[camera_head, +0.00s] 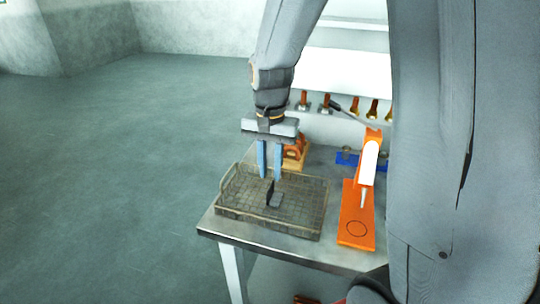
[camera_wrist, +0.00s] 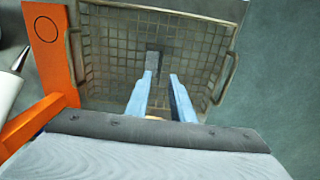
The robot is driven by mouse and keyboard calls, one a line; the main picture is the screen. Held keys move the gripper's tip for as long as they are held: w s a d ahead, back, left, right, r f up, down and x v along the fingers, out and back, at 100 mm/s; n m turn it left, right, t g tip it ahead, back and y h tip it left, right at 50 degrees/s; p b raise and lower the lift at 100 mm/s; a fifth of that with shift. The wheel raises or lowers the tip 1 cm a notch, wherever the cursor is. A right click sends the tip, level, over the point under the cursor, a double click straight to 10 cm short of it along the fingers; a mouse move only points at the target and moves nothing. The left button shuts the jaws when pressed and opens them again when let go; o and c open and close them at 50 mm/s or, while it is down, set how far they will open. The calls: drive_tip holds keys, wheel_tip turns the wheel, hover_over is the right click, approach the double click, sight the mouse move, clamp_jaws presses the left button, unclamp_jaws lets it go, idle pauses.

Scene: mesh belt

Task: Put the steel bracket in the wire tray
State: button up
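The steel bracket (camera_head: 276,200), a small dark L-shaped piece, stands inside the wire tray (camera_head: 312,229) near its middle. It appears to rest on the mesh floor, one plate flat and one upright. The wrist view shows the bracket (camera_wrist: 153,60) just beyond my fingertips, with the tray (camera_wrist: 118,90) around it. My gripper (camera_head: 270,178) points down over the tray with its two blue fingers apart. In the wrist view the gripper (camera_wrist: 158,80) has an empty gap between the fingertips. Whether a fingertip touches the bracket is hard to tell.
The tray sits on a steel table (camera_head: 285,250) near its left front corner. An orange stand with a white tool (camera_head: 367,165) is right of the tray. An orange-brown object (camera_head: 296,152) is behind it, and a blue item (camera_head: 347,159) lies farther back right.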

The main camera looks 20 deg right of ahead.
sight(271, 187)
wheel_tip(271, 187, up, 5)
drive_tip(key=s+f+n, duration=0.2)
drive_tip(key=s, duration=0.1)
drive_tip(key=s+f+n+t, duration=0.1)
drive_tip(key=s+f+n, duration=0.1)
drive_tip(key=s+f, duration=0.1)
drive_tip(key=s+f+n+b, duration=0.1)
drive_tip(key=s+f+n, duration=0.1)
drive_tip(key=s+n, duration=0.1)
drive_tip(key=shift+s+d+f, duration=0.15)
drive_tip(key=shift+s+f, duration=0.05)
drive_tip(key=shift+s, duration=0.25)
drive_tip(key=shift+s+d+f, duration=0.15)
drive_tip(key=shift+s, duration=0.3)
drive_tip(key=shift+s, duration=0.1)
